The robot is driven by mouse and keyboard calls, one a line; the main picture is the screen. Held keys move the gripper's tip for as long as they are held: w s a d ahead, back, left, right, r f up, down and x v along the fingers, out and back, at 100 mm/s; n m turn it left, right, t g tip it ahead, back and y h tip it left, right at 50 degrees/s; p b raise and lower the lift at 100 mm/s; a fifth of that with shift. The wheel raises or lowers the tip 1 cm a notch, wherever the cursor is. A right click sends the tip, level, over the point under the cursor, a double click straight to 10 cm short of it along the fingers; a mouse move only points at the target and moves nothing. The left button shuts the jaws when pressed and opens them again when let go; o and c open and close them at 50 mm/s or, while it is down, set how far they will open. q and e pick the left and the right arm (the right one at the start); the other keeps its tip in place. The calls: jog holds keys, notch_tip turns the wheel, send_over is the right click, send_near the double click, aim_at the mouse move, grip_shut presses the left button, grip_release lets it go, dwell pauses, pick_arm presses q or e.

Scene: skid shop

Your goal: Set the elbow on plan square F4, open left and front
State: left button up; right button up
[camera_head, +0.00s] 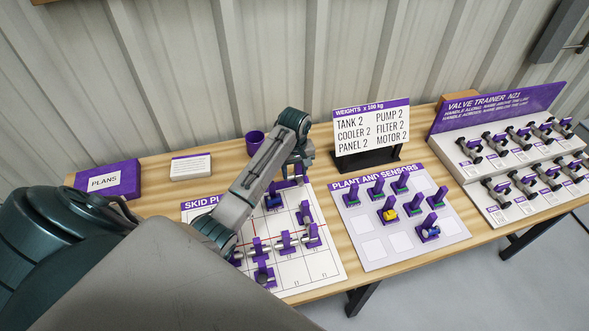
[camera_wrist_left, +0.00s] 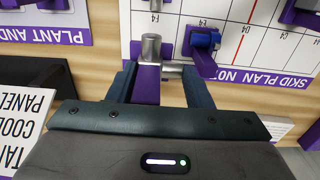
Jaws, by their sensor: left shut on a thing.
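My left gripper (camera_wrist_left: 160,88) is shut on the purple block of an elbow (camera_wrist_left: 146,86), whose grey metal pipe shows beyond the fingers. One pipe end points away from the hand and another points right in the left wrist view. The elbow is at the board edge by the printed F4 label (camera_wrist_left: 155,18); I cannot tell whether it touches the board. In the head view my left gripper (camera_head: 298,163) is at the far edge of the skid plan board (camera_head: 325,268), and the arm hides part of the board. My right gripper is not in view.
A purple piece with a blue cylinder (camera_wrist_left: 203,42) stands close beside the held elbow. Several purple-based pipe pieces (camera_head: 284,241) stand on the plan. The plant and sensors board (camera_head: 375,252) is to the right, with the weights sign (camera_head: 371,130) behind it.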

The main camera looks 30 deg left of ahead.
aim_at(295, 182)
pick_arm(q)
jog(key=shift+f, duration=0.1)
jog(key=shift+f, duration=0.1)
jog(key=shift+f+b, duration=0.5)
jog(key=shift+f, duration=1.55)
jog(key=shift+f+b, duration=0.35)
jog(key=shift+f, duration=0.1)
jog(key=shift+f, duration=0.1)
jog(key=shift+f, duration=0.1)
